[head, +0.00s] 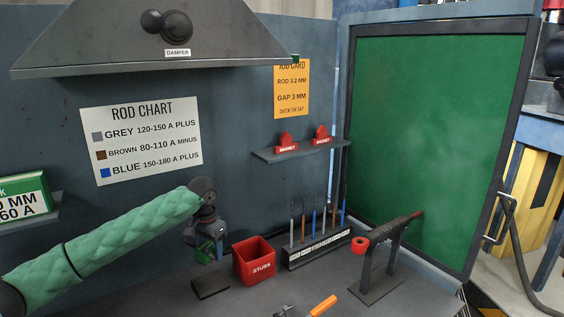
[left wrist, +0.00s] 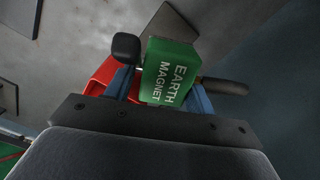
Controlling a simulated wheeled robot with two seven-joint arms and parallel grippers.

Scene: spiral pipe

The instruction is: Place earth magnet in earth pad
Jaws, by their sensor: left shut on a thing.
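My left gripper (head: 207,246) is shut on the green earth magnet (head: 205,252) and holds it above the bench, left of the red stubs box. In the left wrist view the green block (left wrist: 170,72) sits between the blue fingers, with its white "EARTH MAGNET" lettering facing the camera. A flat dark pad (head: 211,286) lies on the bench below and in front of the gripper. It has no readable label, so I cannot confirm it is the earth pad. My right gripper is not in view.
The red stubs box (head: 253,264) stands close right of the gripper. Farther right are a rod rack (head: 318,252) and a dark stand (head: 376,285) with a red-ended bar. An orange-handled tool (head: 323,305) lies at the front. Two red magnets (head: 286,144) sit on the wall shelf.

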